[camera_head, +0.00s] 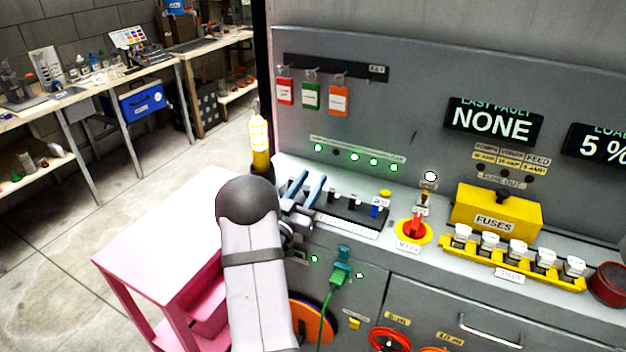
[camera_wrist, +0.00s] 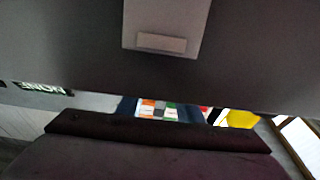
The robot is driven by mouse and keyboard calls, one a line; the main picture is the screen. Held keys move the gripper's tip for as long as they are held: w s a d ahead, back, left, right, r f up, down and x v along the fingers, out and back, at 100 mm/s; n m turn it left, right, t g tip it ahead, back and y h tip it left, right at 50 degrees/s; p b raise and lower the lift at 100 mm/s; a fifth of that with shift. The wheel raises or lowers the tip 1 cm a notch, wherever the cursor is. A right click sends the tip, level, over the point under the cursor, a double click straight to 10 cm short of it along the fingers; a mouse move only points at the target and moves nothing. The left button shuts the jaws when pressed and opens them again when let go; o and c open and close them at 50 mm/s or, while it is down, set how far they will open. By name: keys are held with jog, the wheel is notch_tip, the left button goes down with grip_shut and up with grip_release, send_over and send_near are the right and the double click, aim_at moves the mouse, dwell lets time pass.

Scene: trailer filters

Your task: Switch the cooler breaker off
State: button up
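The breaker strip (camera_head: 362,222) is a black bar on the sloped panel ledge, with several small dark levers and one blue one (camera_head: 377,207). Its labels are too small to read, so I cannot tell which lever is the cooler breaker. My gripper (camera_head: 307,185), with two blue fingers, is at the strip's left end. The fingers are apart, with nothing seen between them. My wrist hides the strip's left end, and I cannot tell whether a finger touches a lever. In the wrist view, dark surfaces fill most of the picture and the breakers cannot be made out.
A red knob on a yellow disc (camera_head: 413,230) and a yellow fuse box (camera_head: 494,215) stand right of the strip. A lit yellow lamp (camera_head: 259,143) stands left. Red, green and orange tags (camera_head: 312,96) hang above. A green plug (camera_head: 341,274) with cable is below. A pink stand (camera_head: 170,235) is left.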

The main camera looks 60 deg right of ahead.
aim_at(305, 190)
jog(key=shift+b+v, duration=0.6)
jog(key=shift+v, duration=2.25)
